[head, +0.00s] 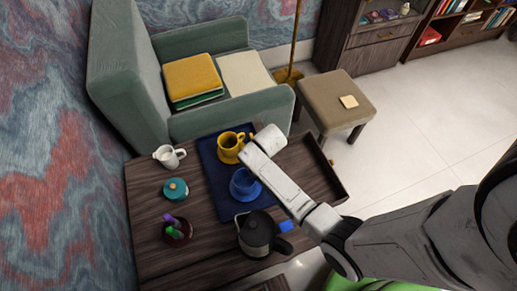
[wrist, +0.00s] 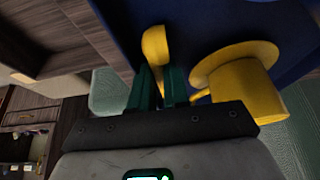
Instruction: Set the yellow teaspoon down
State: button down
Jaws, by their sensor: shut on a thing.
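The yellow teaspoon (wrist: 155,44) shows in the wrist view just beyond my fingertips, over the blue mat near its edge. My gripper (wrist: 162,85) is shut on the teaspoon, with its dark green fingers on either side. I cannot tell whether the spoon touches the mat. A yellow cup (wrist: 240,80) on a yellow saucer stands close to the right of the fingers. In the head view the yellow cup (head: 228,149) stands on the blue mat (head: 211,165), beside my wrist. My fingers and the spoon are hidden or too small to make out there.
A blue cup (head: 243,184) stands nearer on the mat, close to my arm. A dark kettle (head: 256,234), a white jug (head: 168,157), a teal pot (head: 175,189) and a pen holder (head: 177,231) stand on the wooden table (head: 145,215). An armchair (head: 122,75) is behind.

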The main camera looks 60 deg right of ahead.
jog(key=c, duration=1.6)
grip_release()
jog(key=shift+f, duration=0.15)
jog(key=o, duration=0.5)
jog(key=p+v, duration=0.2)
jog(key=v, duration=1)
jog(key=s+a+r+n+g+y, duration=0.1)
jog(key=s+a+r+n, duration=0.1)
jog(key=s+a, duration=0.3)
jog(key=s+a+r+n+g+y, duration=0.1)
jog(key=s+a+r+n+g, duration=0.1)
jog(key=s+a, duration=0.4)
jog(key=s+r+n, duration=0.1)
jog(key=s+n, duration=0.1)
jog(key=s, duration=0.2)
jog(key=shift+s+r+y, duration=0.25)
jog(key=shift+y, duration=0.05)
